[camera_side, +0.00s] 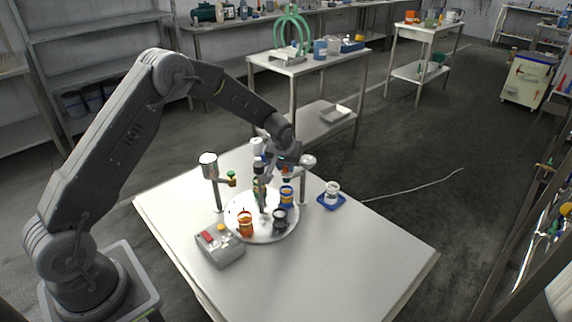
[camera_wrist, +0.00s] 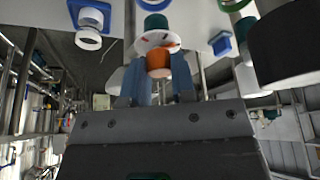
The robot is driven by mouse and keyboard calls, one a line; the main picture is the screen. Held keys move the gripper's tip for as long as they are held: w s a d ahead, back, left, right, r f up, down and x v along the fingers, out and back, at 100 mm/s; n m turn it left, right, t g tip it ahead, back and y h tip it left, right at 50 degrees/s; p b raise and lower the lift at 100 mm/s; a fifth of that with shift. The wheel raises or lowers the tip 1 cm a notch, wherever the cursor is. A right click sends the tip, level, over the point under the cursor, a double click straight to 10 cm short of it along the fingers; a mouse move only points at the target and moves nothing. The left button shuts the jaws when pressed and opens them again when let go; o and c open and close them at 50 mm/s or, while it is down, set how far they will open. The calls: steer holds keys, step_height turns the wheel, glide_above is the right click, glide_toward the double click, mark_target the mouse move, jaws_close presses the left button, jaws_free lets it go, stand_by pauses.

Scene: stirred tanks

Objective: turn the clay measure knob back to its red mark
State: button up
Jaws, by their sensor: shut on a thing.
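The clay measure knob (camera_wrist: 158,62) is an orange-brown piece in the wrist view, under a white dial disc (camera_wrist: 150,42) with red marks and a dark green part beyond it. My gripper (camera_wrist: 161,84) has its two blue-grey fingers on either side of the knob, shut on it. Which way the knob points against the red mark cannot be made out. In the side view my gripper (camera_side: 262,180) is over the back of the round white turntable (camera_side: 262,236), among the dispensers; the knob it holds is hidden there.
The turntable carries an orange jar (camera_side: 245,226), a dark jar (camera_side: 280,222) and a blue jar (camera_side: 287,197). A metal dispenser (camera_side: 208,162) stands left, another (camera_side: 308,162) right. A white cup (camera_side: 332,188) sits on a blue tray. A grey control box (camera_side: 221,249) is in front. The table's right front is clear.

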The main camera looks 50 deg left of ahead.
steer(key=n+g+y, duration=0.1)
steer(key=n, duration=0.3)
steer(key=shift+d+n, duration=0.1)
steer(key=shift+n, duration=0.3)
steer(key=n+g+y, duration=0.1)
steer(key=n+g, duration=0.1)
steer(key=n, duration=0.3)
steer(key=shift+w, duration=0.1)
steer(key=n+g, duration=0.1)
steer(key=n, duration=0.2)
steer(key=n+g, duration=0.1)
steer(key=n, duration=0.2)
steer(key=shift+w+g, duration=0.1)
steer(key=shift+g, duration=0.2)
steer(key=shift+n+g+h, duration=0.3)
steer(key=shift+n+g, duration=0.1)
steer(key=shift+n, duration=0.85)
steer(key=shift+n+g+h, duration=0.3)
steer(key=shift+n+g, duration=0.1)
steer(key=shift+n, duration=0.85)
steer(key=o, duration=0.9)
